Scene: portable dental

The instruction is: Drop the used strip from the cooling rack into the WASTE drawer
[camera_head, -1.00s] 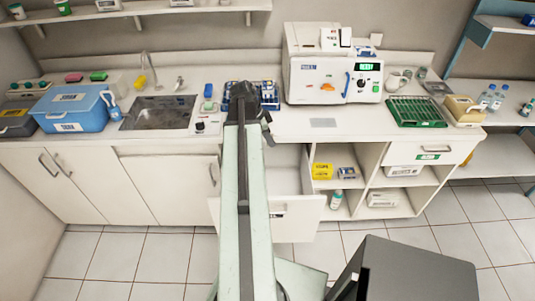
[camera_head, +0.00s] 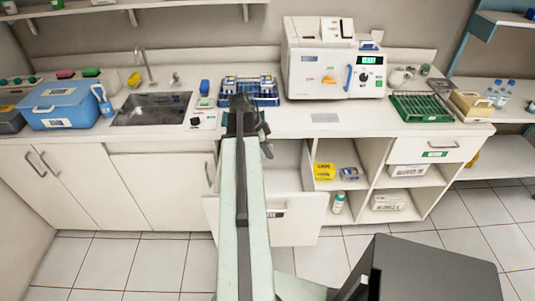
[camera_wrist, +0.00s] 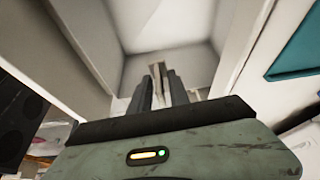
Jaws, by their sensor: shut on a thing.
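An open drawer (camera_head: 293,222) juts out below the counter in the head view; the writing on its small label is too small to read. Its pale interior (camera_wrist: 180,38) fills the upper middle of the wrist view. My gripper (camera_wrist: 161,82) points down into it. The two dark fingers are shut on a thin, pale strip (camera_wrist: 157,70), of which only a narrow part shows between them. In the head view my arm hides the fingers and the strip. A green rack (camera_head: 422,107) lies on the right of the counter; I cannot tell whether it is the cooling rack.
A blue rack (camera_head: 262,91) with several items stands on the counter behind my arm. A white machine (camera_head: 335,72) stands right of it. The sink (camera_head: 150,109) and a blue box (camera_head: 62,105) are at left. Open shelves (camera_head: 405,184) stand right of the drawer.

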